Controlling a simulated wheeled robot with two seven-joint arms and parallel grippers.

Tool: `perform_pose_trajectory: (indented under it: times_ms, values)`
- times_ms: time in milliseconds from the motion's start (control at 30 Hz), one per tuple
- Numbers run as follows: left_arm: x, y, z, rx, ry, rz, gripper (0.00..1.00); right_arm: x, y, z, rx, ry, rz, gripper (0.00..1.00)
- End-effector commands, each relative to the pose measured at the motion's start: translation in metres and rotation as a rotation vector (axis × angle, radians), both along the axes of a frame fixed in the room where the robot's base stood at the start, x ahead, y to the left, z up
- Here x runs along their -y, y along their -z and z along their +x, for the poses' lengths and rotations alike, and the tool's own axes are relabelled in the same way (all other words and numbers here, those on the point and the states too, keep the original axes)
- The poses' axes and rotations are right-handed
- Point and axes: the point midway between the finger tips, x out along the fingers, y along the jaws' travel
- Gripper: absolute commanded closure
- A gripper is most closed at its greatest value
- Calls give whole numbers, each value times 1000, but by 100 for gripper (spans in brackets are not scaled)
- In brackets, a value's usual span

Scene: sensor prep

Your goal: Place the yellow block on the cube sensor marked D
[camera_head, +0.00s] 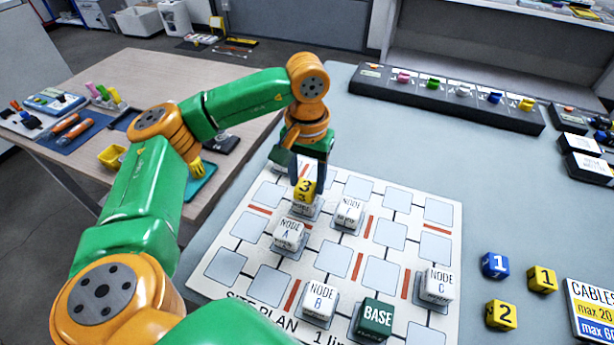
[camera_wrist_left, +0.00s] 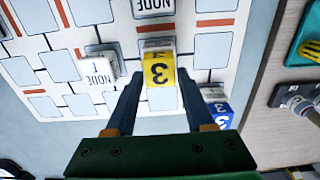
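My left gripper (camera_head: 305,183) is shut on a yellow block (camera_head: 306,189) marked 3. The block also shows between its fingertips in the left wrist view (camera_wrist_left: 160,72). A white cube sensor (camera_head: 302,207) stands right below the block on the site plan board. Its letter is covered, so I cannot read a D. I cannot tell whether block and cube touch. Other white cube sensors are NODE A (camera_head: 289,235), NODE B (camera_head: 319,300), NODE C (camera_head: 438,285) and one with an unclear letter (camera_head: 348,212). My right gripper is not in view.
The site plan board (camera_head: 247,210) lies on the table with a green BASE cube (camera_head: 375,318). Two yellow blocks (camera_head: 542,279) (camera_head: 501,315) and a blue block (camera_head: 495,265) lie to its right. A dark rack (camera_head: 445,97) stands at the back. A blue block (camera_wrist_left: 221,112) shows near the right finger.

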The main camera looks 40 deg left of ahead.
Motion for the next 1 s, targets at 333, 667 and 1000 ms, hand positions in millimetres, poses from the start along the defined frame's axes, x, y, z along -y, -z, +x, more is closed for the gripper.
perform_pose_trajectory:
  times_ms: [333,667,1000]
  values:
    - [0,-1,0,0,0,0,24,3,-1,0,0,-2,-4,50]
    - [1,-72,1,5,0,-1,24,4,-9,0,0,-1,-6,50]
    - [0,-125,0,0,0,0,24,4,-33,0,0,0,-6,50]
